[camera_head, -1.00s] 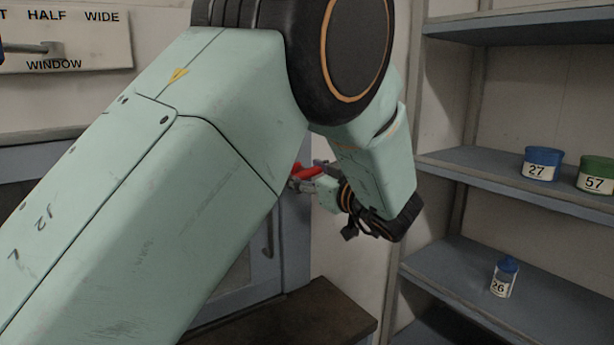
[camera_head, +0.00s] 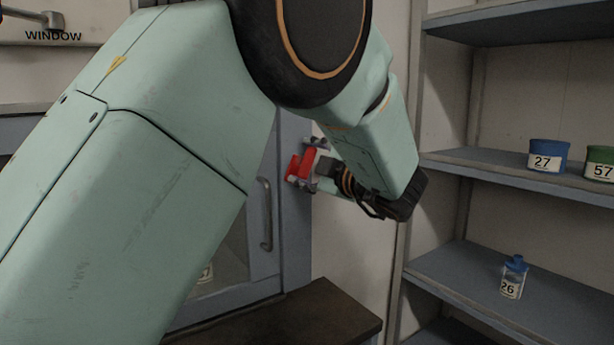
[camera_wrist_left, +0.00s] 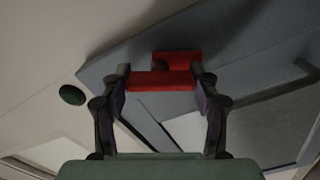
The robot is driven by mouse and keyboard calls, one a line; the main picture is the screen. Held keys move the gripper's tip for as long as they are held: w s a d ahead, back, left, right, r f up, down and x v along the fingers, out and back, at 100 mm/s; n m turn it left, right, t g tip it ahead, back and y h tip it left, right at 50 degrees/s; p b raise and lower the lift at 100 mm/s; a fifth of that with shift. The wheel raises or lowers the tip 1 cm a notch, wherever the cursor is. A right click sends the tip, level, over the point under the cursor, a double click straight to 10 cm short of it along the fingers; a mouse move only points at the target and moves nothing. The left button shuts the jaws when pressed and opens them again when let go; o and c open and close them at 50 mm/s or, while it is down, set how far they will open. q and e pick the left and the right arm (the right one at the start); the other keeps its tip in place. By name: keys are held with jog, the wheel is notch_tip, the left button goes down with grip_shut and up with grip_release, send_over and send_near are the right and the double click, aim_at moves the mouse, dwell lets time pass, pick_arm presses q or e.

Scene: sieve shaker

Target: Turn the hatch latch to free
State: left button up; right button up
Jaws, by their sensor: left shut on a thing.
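The red hatch latch (camera_head: 299,167) sits on the blue-grey frame of the hatch (camera_head: 292,240), near its right edge. My left gripper (camera_head: 310,165) reaches it from the right, and its fingers are shut on the latch. In the left wrist view the red latch (camera_wrist_left: 160,80) spans between the two dark fingertips of the left gripper (camera_wrist_left: 160,84), with a second red part just beyond. My left arm hides much of the hatch in the head view. My right gripper is not in view.
The hatch has a grey bar handle (camera_head: 266,214). A brown ledge (camera_head: 300,318) lies below. Shelves at the right hold a blue tub 27 (camera_head: 548,155), a green tub 57 (camera_head: 600,164) and a small bottle 26 (camera_head: 514,277). A panel lettered WINDOW (camera_head: 50,22) is at upper left.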

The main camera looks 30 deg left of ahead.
pick_arm(q)
jog(key=shift+f+n+b, duration=0.15)
jog(key=shift+n+b, duration=2.25)
jog(key=shift+n, duration=0.1)
jog(key=o, duration=1.2)
jog(key=shift+c, duration=0.2)
jog(key=shift+r, duration=0.2)
